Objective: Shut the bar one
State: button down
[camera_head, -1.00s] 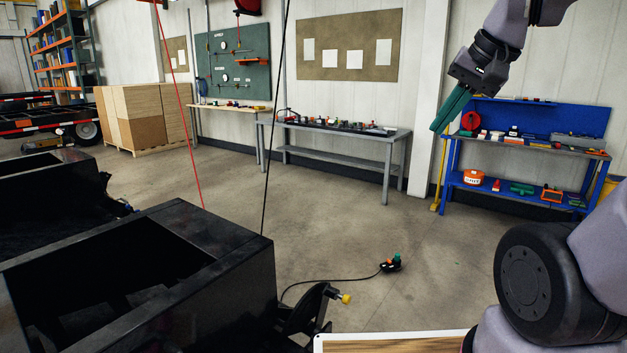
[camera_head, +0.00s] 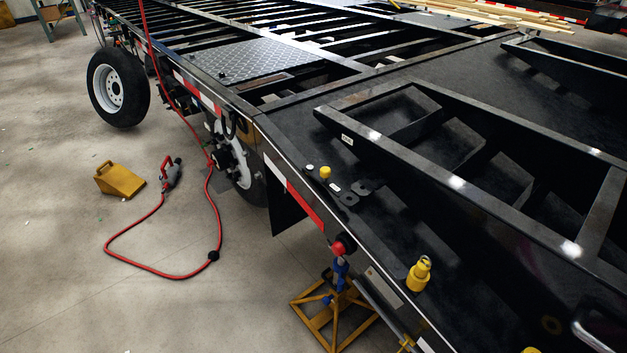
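The black trailer frame (camera_head: 290,150) fills the middle and right. I cannot tell which part is the bar one. A yellow-capped fitting (camera_head: 325,172) stands on the frame beside flat black plates with holes (camera_head: 348,196). A yellow fitting with a ring (camera_head: 419,275) stands nearer on the same edge. A grey bar-like part (camera_head: 378,305) runs along the frame's side below a red knob (camera_head: 337,249). A shiny bent metal bar (camera_head: 590,337) is partly cut off at the bottom right. Whether any of these is open or shut is unclear. My gripper is out of view.
A yellow stand (camera_head: 330,318) with a blue top is under the frame's edge. A red hose (camera_head: 150,268) loops over the floor to a grey tool (camera_head: 173,172), near a yellow wheel chock (camera_head: 120,180). A loose-looking wheel (camera_head: 117,88) stands farther back. The left floor is mostly clear.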

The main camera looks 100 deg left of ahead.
aim_at(323, 175)
jog(key=i+l+u, duration=0.1)
jog(key=u, duration=3.25)
jog(key=i+u, duration=0.1)
